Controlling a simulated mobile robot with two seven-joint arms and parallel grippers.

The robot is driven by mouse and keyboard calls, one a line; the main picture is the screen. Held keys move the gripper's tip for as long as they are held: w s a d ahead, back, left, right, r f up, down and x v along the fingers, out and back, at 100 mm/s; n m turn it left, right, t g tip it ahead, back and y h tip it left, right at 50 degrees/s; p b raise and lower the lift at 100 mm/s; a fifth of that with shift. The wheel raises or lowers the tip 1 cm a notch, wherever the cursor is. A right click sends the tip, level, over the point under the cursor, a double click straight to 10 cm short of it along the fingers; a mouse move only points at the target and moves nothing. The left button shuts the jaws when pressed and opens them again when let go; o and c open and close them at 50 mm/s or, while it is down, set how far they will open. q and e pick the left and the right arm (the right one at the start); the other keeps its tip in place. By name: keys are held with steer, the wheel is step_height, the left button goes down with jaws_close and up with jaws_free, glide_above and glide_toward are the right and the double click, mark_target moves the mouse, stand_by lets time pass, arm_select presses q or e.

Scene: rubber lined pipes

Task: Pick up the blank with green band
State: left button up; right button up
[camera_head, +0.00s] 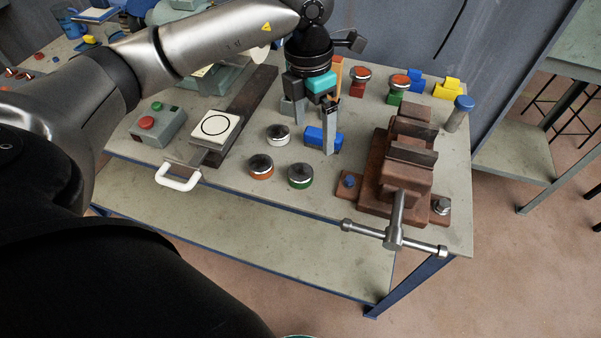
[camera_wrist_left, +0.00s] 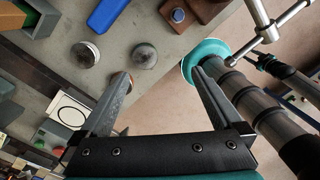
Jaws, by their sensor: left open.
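The blank with the green band (camera_head: 300,176) stands on the bench near its front edge, left of the vise. In the left wrist view a dark-topped blank (camera_wrist_left: 144,55), which looks like the same one, lies beyond the fingers. My left gripper (camera_head: 329,128) is open and empty, pointing down over the bench behind the blank, by a blue block (camera_head: 323,139). In the left wrist view its fingers (camera_wrist_left: 150,88) are spread wide with nothing between them. My right gripper does not show.
An orange-banded blank (camera_head: 261,166) and a white-banded blank (camera_head: 277,134) stand close to the left. The rusty vise (camera_head: 400,175) with its bar handle blocks the right. A white plate (camera_head: 215,127) and a button box (camera_head: 157,125) are on the left.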

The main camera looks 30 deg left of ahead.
arm_select(q)
steer(key=a+y, duration=0.1)
steer(key=a, duration=0.1)
glide_above(300, 172)
steer(key=f, duration=0.8)
steer(key=shift+d+f+b, duration=0.2)
steer(key=shift+d+b, duration=0.1)
steer(key=shift+b, duration=0.05)
steer(key=f, duration=0.6)
steer(key=shift+a+f, duration=0.2)
steer(key=shift+a, duration=0.05)
steer(key=shift+r, duration=0.1)
jaws_close()
